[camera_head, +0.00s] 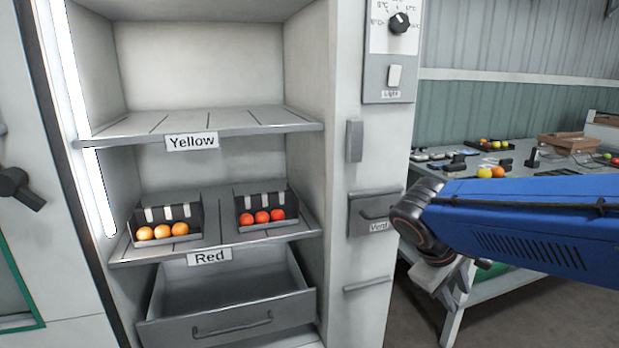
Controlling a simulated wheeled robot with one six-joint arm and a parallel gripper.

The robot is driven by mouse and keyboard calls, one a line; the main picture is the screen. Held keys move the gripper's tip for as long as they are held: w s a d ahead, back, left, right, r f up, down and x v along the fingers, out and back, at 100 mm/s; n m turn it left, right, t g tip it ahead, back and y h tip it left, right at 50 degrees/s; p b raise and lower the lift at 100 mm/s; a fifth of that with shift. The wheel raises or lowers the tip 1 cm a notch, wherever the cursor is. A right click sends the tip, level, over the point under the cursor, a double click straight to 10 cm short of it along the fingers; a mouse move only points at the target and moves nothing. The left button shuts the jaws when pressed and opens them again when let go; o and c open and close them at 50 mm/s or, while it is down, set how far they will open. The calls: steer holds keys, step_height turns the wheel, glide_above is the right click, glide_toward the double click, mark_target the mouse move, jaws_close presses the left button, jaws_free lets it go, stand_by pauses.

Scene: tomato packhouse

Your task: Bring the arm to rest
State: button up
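My blue arm (540,225) reaches in from the right edge. It ends at a dark round joint (420,215) in front of the right side of the white cabinet (345,285). A pale grey part shows just below this joint, and I cannot tell what it belongs to. My gripper's fingers do not show, so I cannot see whether it holds anything. The arm overlaps the vent panel's right edge in the picture; I cannot tell whether they touch.
The shelf labelled Yellow (265,116) is empty. The shelf labelled Red (222,238) bears a tray of orange tomatoes (192,215) and a tray of red tomatoes (291,212). A drawer (190,325) below stands open and empty. A cluttered worktable (425,165) stands behind my arm.

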steer(key=s+f+m+t+y, duration=0.1)
steer(key=s+f+m+y, duration=0.1)
steer(key=s, duration=0.4)
steer(key=s+a+f+m+t+y, duration=0.1)
steer(key=s+m+y, duration=0.2)
steer(key=s, duration=0.3)
steer(key=shift+s+f+m+y, duration=0.25)
steer(key=shift+f+m+y, duration=0.15)
steer(key=shift+m, duration=0.1)
steer(key=shift+a, duration=0.1)
stand_by(1.1)
